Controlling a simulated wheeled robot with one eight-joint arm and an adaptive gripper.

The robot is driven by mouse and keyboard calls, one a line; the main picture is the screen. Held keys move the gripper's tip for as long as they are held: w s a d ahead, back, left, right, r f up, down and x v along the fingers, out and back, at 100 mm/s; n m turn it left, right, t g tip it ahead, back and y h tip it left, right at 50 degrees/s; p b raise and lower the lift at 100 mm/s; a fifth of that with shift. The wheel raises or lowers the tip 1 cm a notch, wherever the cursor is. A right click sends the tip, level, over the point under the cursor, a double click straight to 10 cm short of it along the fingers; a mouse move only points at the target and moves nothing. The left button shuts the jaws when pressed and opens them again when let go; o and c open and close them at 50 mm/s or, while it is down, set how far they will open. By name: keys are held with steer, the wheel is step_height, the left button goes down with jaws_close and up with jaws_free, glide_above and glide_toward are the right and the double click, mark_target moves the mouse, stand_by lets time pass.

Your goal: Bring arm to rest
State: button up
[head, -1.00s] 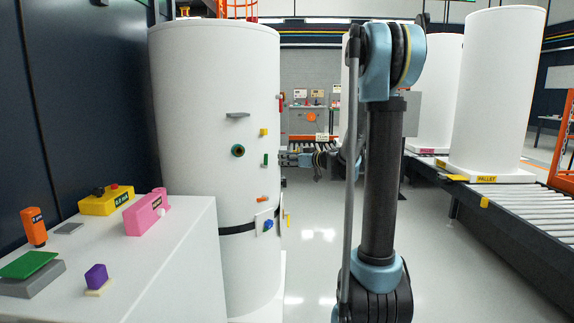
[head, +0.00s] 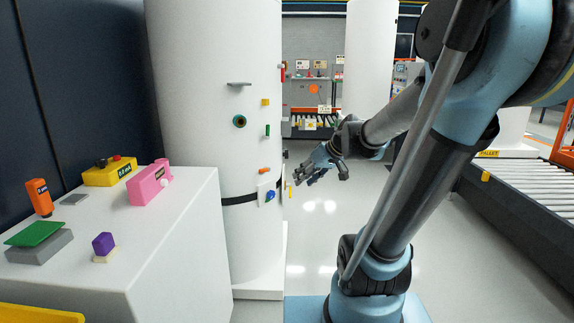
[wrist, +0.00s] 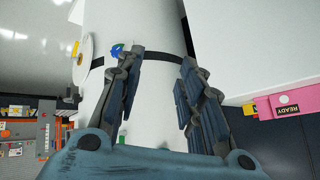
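My arm rises at the right of the head view and bends back toward the white tank (head: 205,130). My gripper (head: 328,172) is to the right of the tank, apart from it in the picture. In the wrist view my gripper (wrist: 160,80) has its two fingers spread with a clear gap and nothing between them. The tank (wrist: 150,100) with its black band shows behind the fingers. A blue knob (head: 270,195) on a white plate sits on the tank's side; it shows beside the left finger in the wrist view (wrist: 117,50).
A white cabinet (head: 150,240) at left carries a pink box (head: 150,187), a yellow box (head: 110,172), a green-topped block (head: 36,234), an orange piece (head: 39,197) and a purple block (head: 103,243). A roller conveyor (head: 525,190) runs along the right. Floor between is clear.

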steer(key=s+d+f+m+g+h, duration=0.1)
steer(key=s+d+f+h, duration=0.1)
steer(key=s, duration=0.4)
steer(key=s+d+f+m+g+h, duration=0.1)
steer(key=s+d+f+m+h, duration=0.1)
steer(key=s+d+f, duration=0.3)
steer(key=s+d+f+m+g+h, duration=0.1)
steer(key=s+d+f+m+h, duration=0.1)
steer(key=s+d, duration=0.3)
steer(key=s+f, duration=0.1)
steer(key=s, duration=0.2)
steer(key=shift+d+f, duration=0.35)
steer(key=shift+w+f, duration=0.2)
steer(key=shift+w, duration=0.3)
stand_by(0.6)
